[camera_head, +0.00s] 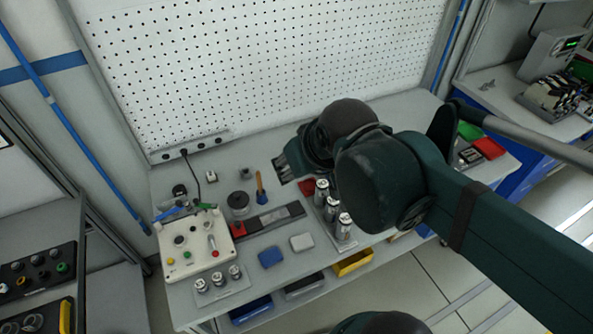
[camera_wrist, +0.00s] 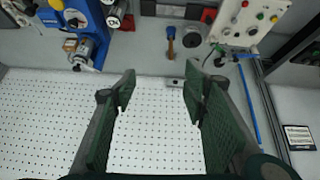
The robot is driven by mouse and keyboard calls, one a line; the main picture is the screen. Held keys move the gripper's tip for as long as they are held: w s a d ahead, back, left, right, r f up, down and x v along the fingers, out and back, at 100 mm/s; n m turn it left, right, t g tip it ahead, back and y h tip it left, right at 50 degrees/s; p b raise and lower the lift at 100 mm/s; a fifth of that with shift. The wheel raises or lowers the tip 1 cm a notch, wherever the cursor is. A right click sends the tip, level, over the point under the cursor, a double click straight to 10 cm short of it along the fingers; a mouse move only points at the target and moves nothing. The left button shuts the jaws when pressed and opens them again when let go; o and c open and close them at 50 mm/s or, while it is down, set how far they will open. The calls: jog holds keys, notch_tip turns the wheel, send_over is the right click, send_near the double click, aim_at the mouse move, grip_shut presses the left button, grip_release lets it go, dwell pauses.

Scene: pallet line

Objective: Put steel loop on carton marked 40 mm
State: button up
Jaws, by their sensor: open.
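My gripper (camera_wrist: 160,94) is open and empty, its two green fingers wide apart in the wrist view. Bench edge and perforated board show between and beyond the fingers. In the head view my gripper (camera_head: 284,167) is partly hidden by my arm, above the back of the bench. I cannot pick out a carton marked 40 mm in either view. Ring-like grey shapes (camera_head: 33,322) lie on a black tray at the lower left of the head view, too small to tell whether one is the steel loop.
The bench holds a button box (camera_head: 195,243), steel cylinders (camera_head: 217,278), more cylinders on the right (camera_head: 344,226), a blue block (camera_head: 271,257), a pale block (camera_head: 302,242) and a dark round piece (camera_head: 238,204). The perforated board (camera_head: 250,60) stands behind. Yellow (camera_head: 353,262) and blue bins hang below.

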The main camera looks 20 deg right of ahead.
jog(key=shift+s+a+f+m, duration=0.35)
jog(key=shift+s+f, duration=0.1)
jog(key=shift+s, duration=0.2)
